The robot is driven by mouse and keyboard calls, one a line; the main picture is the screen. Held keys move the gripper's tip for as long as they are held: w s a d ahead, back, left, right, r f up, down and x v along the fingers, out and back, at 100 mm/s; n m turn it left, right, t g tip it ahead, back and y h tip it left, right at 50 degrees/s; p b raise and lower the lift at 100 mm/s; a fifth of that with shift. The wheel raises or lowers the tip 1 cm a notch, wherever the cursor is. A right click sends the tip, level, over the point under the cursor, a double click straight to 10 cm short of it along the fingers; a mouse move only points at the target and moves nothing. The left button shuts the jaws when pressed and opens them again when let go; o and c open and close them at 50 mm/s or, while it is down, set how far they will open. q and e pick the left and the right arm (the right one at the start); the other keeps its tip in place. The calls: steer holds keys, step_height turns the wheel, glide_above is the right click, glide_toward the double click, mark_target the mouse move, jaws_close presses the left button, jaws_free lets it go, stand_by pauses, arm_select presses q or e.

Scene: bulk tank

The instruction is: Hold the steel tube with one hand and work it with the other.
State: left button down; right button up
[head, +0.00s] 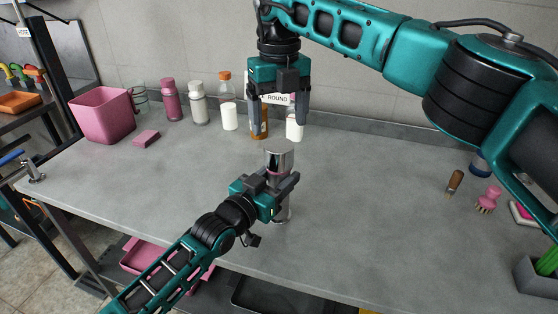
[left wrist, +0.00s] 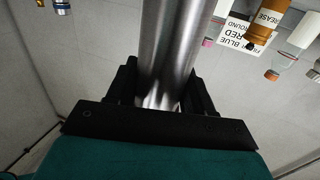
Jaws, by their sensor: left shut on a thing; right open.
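The steel tube (head: 279,158) stands about upright over the front middle of the table in the head view. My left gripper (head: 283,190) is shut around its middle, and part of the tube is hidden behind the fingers. The tube also fills the centre of the left wrist view (left wrist: 172,45), between the dark fingers (left wrist: 165,95). A pinkish band shows on the tube just above the grip. My right gripper (head: 278,115) is open and empty, pointing down above and behind the tube, apart from it.
A pink bin (head: 102,115), a pink sponge (head: 146,138) and several bottles, including a pink one (head: 171,100), stand at the back left. A brown-handled brush (head: 455,182) and pink brush (head: 489,200) lie at the right. The grey table (head: 370,220) is clear around the tube.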

mark_target(279, 145)
steer(key=m, duration=0.4)
steer(key=shift+m, duration=0.4)
steer(key=m, duration=0.8)
steer(key=shift+m, duration=0.3)
steer(key=m, duration=0.3)
steer(key=shift+m, duration=0.4)
steer(key=shift+f, duration=4)
